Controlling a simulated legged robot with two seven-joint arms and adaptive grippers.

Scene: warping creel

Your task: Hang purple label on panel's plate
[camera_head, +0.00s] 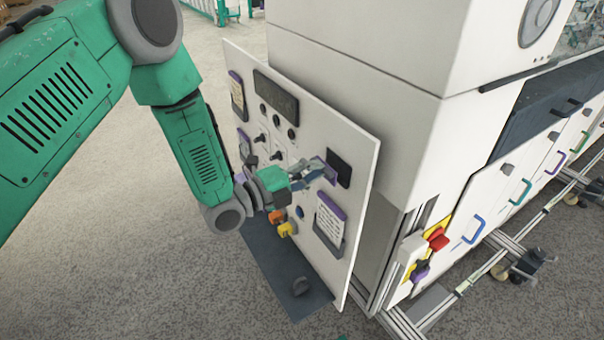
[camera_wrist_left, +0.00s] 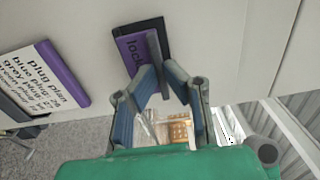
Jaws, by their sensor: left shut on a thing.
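The purple label (camera_wrist_left: 131,52), with dark lettering that begins "lock", is in the fingertips of my left gripper (camera_wrist_left: 152,82). In the left wrist view it lies in front of the dark plate (camera_wrist_left: 158,30) and covers much of it; I cannot tell whether it hangs on it. In the head view the dark plate (camera_head: 339,167) is at the upper right of the white panel (camera_head: 357,180). My left gripper (camera_head: 326,172) is just left of that plate, shut on the label, which is mostly hidden there. My right gripper is not in view.
A purple-edged "plug plan" card (camera_wrist_left: 48,78) is on the panel, below the plate in the head view (camera_head: 329,222). Knobs, a dark display (camera_head: 276,97), and orange (camera_head: 277,216) and yellow (camera_head: 288,229) parts are near my arm. A dark shelf (camera_head: 275,265) juts out below.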

